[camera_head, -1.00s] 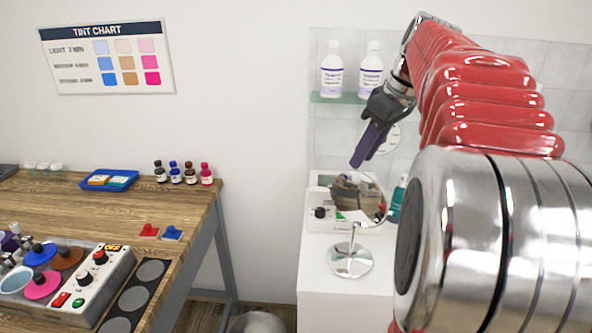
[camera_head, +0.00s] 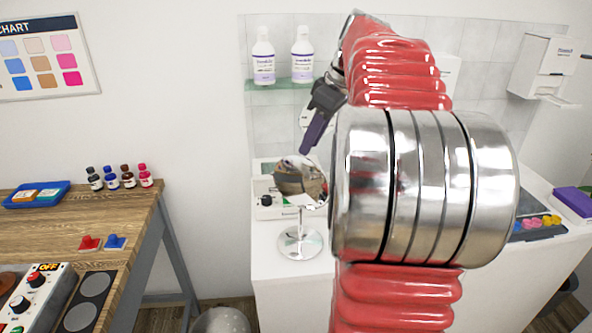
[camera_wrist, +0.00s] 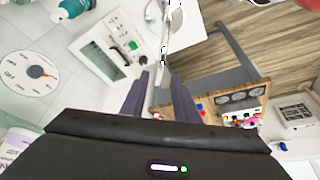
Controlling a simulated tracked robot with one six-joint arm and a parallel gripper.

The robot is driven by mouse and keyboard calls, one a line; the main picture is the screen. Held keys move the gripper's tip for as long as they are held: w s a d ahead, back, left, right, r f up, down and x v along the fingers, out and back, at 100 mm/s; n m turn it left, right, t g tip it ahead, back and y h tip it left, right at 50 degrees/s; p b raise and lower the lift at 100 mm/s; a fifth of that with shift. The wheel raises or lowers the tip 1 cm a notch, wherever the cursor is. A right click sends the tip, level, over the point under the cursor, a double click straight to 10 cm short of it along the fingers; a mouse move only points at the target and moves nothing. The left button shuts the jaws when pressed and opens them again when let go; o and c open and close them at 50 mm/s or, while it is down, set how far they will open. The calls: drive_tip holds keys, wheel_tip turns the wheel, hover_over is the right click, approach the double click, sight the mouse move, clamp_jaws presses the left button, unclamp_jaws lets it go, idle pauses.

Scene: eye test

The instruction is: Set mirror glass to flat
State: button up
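A round mirror glass (camera_head: 301,184) stands on a thin stem with a round shiny base (camera_head: 299,243) on the white counter. Its face is turned toward the body camera and reflects brown and dark shapes; its exact tilt is hard to tell. My gripper (camera_head: 307,149) points down with its purple fingertips at or just above the mirror's top edge. In the wrist view my gripper (camera_wrist: 160,78) is open, a gap between its two fingers. A thin bright shape (camera_wrist: 164,45) ahead of that gap looks like the mirror seen edge-on. Contact cannot be told.
A white device with a display and knobs (camera_wrist: 105,52) stands close behind the mirror. Two white bottles (camera_head: 264,58) stand on a glass shelf (camera_head: 262,86) near my arm. A wooden bench (camera_head: 75,217) is at left. My arm hides much of the counter's right part.

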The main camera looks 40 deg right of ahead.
sight(301, 182)
drive_tip(key=x, duration=1)
drive_tip(key=shift+f, duration=0.25)
drive_tip(key=shift+c, duration=0.3)
clamp_jaws()
